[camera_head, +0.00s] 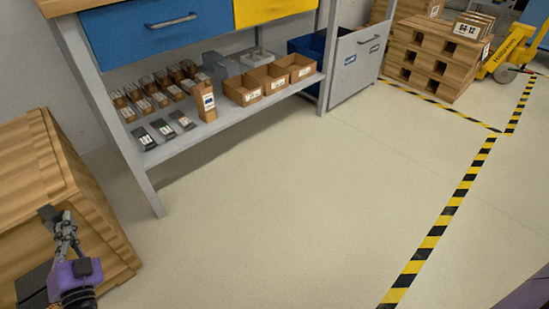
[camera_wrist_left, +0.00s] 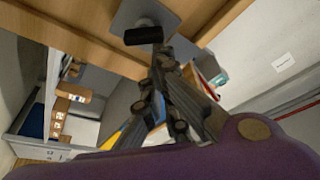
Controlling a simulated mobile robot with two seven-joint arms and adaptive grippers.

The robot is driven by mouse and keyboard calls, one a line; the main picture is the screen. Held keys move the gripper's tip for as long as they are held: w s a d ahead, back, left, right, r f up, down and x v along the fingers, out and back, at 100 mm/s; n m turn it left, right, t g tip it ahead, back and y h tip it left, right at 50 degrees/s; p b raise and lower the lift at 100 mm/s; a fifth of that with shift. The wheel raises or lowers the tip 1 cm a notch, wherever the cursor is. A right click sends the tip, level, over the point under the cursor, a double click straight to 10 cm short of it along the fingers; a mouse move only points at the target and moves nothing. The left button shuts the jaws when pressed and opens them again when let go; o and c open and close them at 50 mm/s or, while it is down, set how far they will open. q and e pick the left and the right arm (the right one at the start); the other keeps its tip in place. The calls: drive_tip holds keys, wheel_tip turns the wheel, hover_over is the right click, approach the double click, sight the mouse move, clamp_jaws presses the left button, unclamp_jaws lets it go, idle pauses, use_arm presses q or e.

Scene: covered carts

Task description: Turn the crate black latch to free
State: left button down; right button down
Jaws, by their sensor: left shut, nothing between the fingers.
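The wooden crate (camera_head: 60,170) stands at the left edge of the head view. Its black latch (camera_wrist_left: 143,36) shows in the left wrist view as a short dark bar on a grey plate (camera_wrist_left: 126,18), fixed to the wood. My left gripper (camera_head: 62,222) is shut and empty, close beside the crate in the head view. In the left wrist view the left gripper's fingertips (camera_wrist_left: 160,54) are together right by the latch; I cannot tell whether they touch it. In the head view the latch cannot be made out clearly. My right gripper is not in view.
A workbench with a blue drawer (camera_head: 155,28) stands behind the crate. Its lower shelf (camera_head: 235,112) holds cartons and small boxes. Stacked pallets (camera_head: 435,55) and a yellow pallet jack (camera_head: 512,48) are at the back right. The floor in the middle is clear.

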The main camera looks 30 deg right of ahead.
use_arm(q)
drive_tip(key=n, duration=0.1)
drive_tip(key=a+n+y, duration=0.1)
drive_tip(key=shift+s+r+n, duration=0.15)
drive_tip(key=shift+r+n, duration=0.1)
drive_tip(key=shift+n, duration=0.15)
drive_tip(key=shift+a+n+t+y, duration=0.3)
drive_tip(key=shift+n+y, duration=0.2)
drive_tip(key=shift+n, duration=0.5)
drive_tip(key=shift+s+a+n+y, duration=0.15)
drive_tip(key=shift+n+y, duration=0.25)
drive_tip(key=shift+n, duration=0.6)
idle(2.8)
idle(0.9)
